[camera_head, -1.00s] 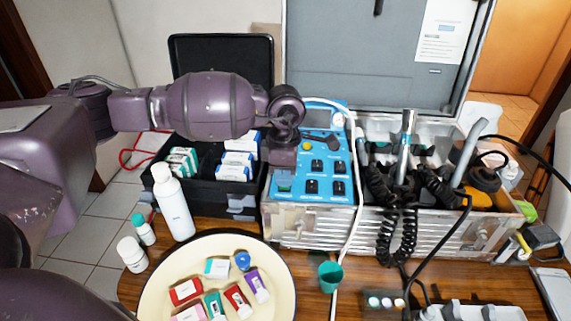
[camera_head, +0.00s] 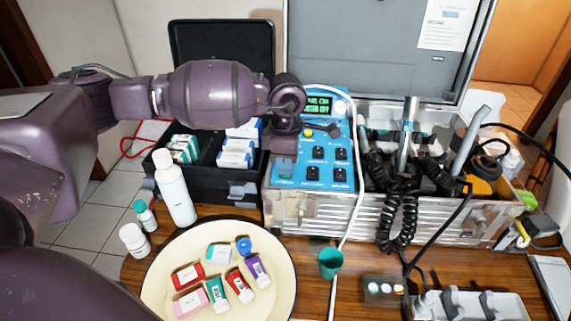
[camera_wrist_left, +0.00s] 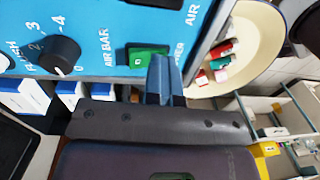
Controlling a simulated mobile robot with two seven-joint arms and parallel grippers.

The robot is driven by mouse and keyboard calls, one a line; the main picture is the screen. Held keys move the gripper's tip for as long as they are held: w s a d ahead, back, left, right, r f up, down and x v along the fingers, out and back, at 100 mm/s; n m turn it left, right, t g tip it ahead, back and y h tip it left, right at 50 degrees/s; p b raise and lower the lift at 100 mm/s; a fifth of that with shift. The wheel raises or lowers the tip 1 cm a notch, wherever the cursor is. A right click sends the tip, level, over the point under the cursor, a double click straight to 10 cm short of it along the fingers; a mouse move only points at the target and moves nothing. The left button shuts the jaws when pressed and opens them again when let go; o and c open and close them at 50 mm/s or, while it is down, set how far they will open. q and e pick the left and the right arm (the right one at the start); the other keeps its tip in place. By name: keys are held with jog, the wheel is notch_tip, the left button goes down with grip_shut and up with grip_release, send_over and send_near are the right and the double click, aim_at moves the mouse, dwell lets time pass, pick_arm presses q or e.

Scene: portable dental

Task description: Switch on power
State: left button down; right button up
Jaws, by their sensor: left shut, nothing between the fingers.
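The blue control panel (camera_head: 330,150) tops a metal dental unit in the head view. Its green power switch (camera_head: 285,169) is at the panel's front left corner. In the left wrist view the switch (camera_wrist_left: 147,56) is a green rocker beside the word AIR BAR. The panel's small display (camera_head: 318,104) is lit with green text, partly readable, ending in OFF. My left gripper (camera_head: 284,154) points down over the panel, shut and empty. In the wrist view its fingertips (camera_wrist_left: 164,62) are at the switch's edge; I cannot tell whether they touch it. My right gripper is not in view.
Black coiled hoses (camera_head: 400,205) and upright handpieces fill the case's right side. A black box (camera_head: 245,187) with small cartons is at the left. A white bottle (camera_head: 174,190) and a cream plate (camera_head: 170,245) of small boxes are in front. A green cup (camera_head: 330,263) stands nearby.

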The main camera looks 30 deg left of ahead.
pick_arm(q)
jog(key=shift+w+a+r, duration=0.1)
jog(key=shift+w+a, duration=0.2)
jog(key=shift+w, duration=0.35)
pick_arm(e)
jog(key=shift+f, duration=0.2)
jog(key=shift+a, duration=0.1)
